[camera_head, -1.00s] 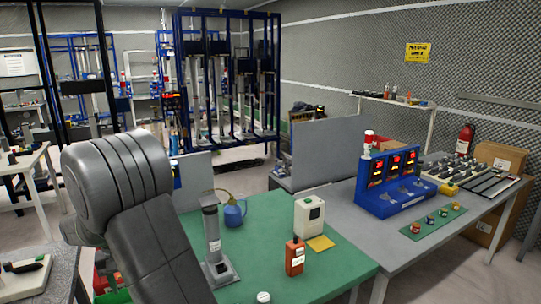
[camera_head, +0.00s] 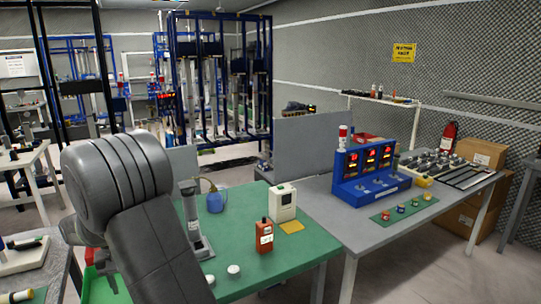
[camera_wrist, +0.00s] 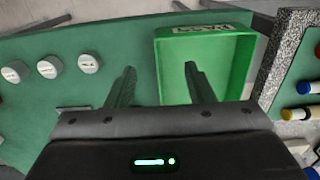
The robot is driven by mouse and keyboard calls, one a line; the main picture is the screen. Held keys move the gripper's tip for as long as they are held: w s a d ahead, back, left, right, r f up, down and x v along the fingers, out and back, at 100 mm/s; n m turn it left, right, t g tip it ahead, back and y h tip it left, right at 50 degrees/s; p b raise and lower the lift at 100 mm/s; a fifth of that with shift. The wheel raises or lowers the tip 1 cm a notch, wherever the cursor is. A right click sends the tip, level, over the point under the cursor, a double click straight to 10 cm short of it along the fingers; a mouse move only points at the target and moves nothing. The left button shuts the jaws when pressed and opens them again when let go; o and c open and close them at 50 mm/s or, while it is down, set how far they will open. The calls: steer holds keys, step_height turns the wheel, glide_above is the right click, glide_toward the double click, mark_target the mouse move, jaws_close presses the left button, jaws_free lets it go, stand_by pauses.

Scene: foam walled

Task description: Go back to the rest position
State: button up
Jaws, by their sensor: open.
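My gripper (camera_wrist: 157,85) shows in the wrist view with its two fingers spread apart and nothing between them. It is over the edge of the green-topped table (camera_wrist: 110,55), beside a green open bin (camera_wrist: 247,62) with a white label. The right finger overlaps the bin in the picture; whether they touch I cannot tell. In the head view my grey arm fills the left foreground and my gripper is out of sight.
Several white round caps (camera_wrist: 48,67) lie on the green table. A blue charger panel (camera_head: 365,175) stands on the grey table (camera_head: 345,235) at right.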

steer(key=shift+w+a+f, duration=0.1)
steer(key=shift+w+a, duration=0.1)
stand_by(0.5)
